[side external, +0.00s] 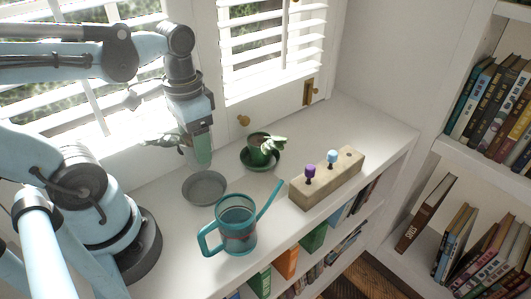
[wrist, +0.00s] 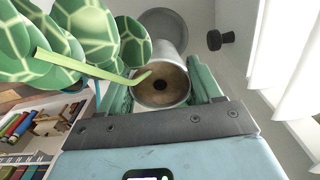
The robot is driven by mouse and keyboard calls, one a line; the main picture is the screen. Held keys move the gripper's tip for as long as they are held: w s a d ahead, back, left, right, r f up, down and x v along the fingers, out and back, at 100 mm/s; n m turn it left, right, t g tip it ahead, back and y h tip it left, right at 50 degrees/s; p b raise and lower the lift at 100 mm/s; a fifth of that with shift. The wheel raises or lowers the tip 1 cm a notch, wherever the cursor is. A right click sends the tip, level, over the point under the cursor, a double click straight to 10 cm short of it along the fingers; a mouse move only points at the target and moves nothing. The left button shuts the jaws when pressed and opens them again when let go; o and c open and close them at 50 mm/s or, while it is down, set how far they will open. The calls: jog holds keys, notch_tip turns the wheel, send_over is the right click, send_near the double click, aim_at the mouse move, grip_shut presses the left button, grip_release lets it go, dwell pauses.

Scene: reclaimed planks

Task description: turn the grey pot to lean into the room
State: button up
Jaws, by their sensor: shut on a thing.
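The grey pot (wrist: 172,62) is between the two teal fingers of my gripper (wrist: 162,92), which is shut on it. In the wrist view its brown soil and a green stem show, and large patterned leaves (wrist: 82,30) spread to the left, away from the window side. In the side view my gripper (side external: 200,150) hides most of the pot, and the leaves (side external: 164,140) stick out to the left. The grey saucer (side external: 205,188) is empty on the sill, in front of and below the gripper. It also shows beyond the pot in the wrist view (wrist: 165,17).
A green pot (side external: 262,155) with a plant stands on a green saucer to the right. A teal watering can (side external: 237,232) stands near the front edge, its spout pointing up right. A wooden block (side external: 327,178) holds purple and blue pegs. Blinds (side external: 275,45) line the back.

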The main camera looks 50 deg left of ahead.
jog(key=shift+r, duration=2.2)
notch_tip(320, 180, down, 8)
jog(key=n, duration=0.3)
jog(key=shift+w+n, duration=0.15)
jog(key=shift+n, duration=0.15)
jog(key=shift+f+n, duration=0.3)
jog(key=shift+f, duration=0.3)
jog(key=shift+s+f, duration=0.2)
jog(key=shift+f, duration=1.35)
